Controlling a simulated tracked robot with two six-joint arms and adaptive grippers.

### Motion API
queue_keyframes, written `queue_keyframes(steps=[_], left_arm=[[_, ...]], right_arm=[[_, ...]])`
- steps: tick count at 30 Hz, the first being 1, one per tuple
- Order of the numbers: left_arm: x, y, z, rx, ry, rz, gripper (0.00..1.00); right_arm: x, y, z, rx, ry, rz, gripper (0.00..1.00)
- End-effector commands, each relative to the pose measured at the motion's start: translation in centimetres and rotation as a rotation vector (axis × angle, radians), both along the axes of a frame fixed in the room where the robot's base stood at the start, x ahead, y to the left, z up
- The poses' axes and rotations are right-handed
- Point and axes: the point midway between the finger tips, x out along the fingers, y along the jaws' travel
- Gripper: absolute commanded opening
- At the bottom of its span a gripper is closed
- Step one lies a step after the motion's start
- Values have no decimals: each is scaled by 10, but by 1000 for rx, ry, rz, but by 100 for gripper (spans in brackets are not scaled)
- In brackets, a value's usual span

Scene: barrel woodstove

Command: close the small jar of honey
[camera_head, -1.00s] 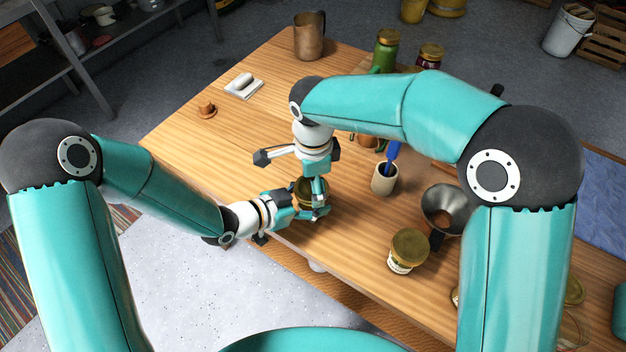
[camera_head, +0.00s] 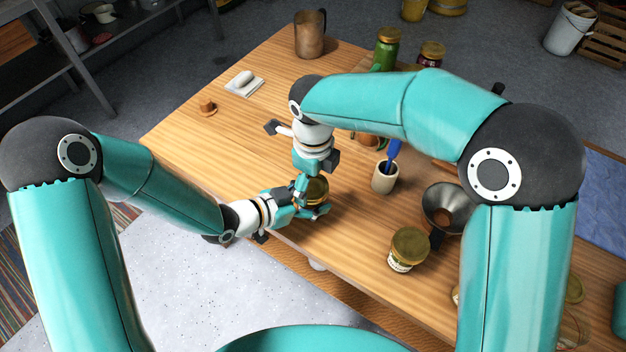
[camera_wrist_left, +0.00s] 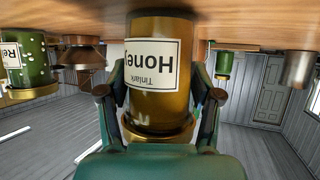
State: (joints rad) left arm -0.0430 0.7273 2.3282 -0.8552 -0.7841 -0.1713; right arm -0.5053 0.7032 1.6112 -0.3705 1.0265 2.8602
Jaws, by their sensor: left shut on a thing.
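The honey jar (camera_wrist_left: 152,85) fills the middle of the left wrist view, upside down there, with a cream "Honey" label and a gold lid (camera_wrist_left: 160,133) at its top end. My left gripper (camera_wrist_left: 160,100) is shut on the jar, one finger on each side. In the head view the jar (camera_head: 317,190) is upright at the table's near edge, partly hidden by my grippers. My right gripper (camera_head: 303,184) points down at the lid from above. Its fingers are close to or touching the lid; their spread is hard to make out.
Another gold-lidded jar (camera_head: 408,249) stands to the right, near a metal funnel (camera_head: 447,207). A small cup (camera_head: 384,178) with a blue-handled tool is close by. Green (camera_head: 387,48) and dark (camera_head: 431,54) jars and a copper mug (camera_head: 310,35) stand farther back. The left tabletop is mostly clear.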

Motion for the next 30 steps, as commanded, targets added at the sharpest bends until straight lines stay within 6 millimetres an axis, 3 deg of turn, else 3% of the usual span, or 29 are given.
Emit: queue_keyframes(steps=[8,19,30], left_arm=[[1,0,0,0,2,2,0],[1,0,0,0,2,2,0],[1,0,0,-1,1,2,0]], right_arm=[[-3,3,3,5,5,2,100],[-2,3,42,4,5,2,100],[-2,2,45,2,6,4,99]])
